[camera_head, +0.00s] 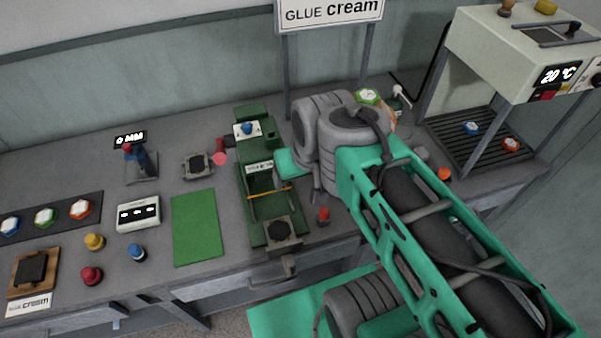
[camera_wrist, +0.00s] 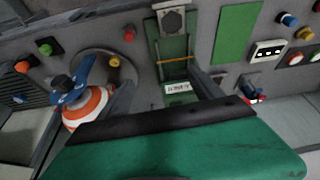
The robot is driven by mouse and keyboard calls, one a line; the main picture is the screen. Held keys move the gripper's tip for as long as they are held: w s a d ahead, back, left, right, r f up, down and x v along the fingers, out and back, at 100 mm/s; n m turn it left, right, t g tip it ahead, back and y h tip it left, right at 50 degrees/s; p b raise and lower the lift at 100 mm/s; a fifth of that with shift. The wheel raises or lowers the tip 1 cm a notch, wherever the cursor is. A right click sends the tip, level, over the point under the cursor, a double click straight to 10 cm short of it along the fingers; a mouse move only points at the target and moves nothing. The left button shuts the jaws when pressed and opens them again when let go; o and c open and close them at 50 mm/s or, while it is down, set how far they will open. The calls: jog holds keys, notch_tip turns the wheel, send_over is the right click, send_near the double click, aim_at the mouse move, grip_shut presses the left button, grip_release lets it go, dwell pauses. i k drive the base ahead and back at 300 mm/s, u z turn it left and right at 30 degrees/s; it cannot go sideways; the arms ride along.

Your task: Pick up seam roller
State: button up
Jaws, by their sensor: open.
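No object can be named the seam roller with certainty. A small pinkish-red round piece (camera_head: 220,158) with a dark part beside it lies left of the green press (camera_head: 254,228) in the head view and may be it. In the head view my wrist is right of the press, and the fingertips are hard to make out. An orange-and-white round object (camera_wrist: 88,108) with a blue top stands beside one finger in the wrist view.
A green mat (camera_head: 195,228), a white three-display box (camera_head: 138,214) and several coloured knobs lie to the left. A small red-topped piece (camera_head: 323,216) stands right of the press. The temperature machine (camera_head: 520,50) stands at the right. My arm hides part of the bench.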

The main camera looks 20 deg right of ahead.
aim_at(443, 174)
jog(key=z, duration=0.05)
jog(key=k, duration=0.5)
jog(key=z, duration=0.55)
jog(key=i, duration=0.45)
jog(key=z, duration=1)
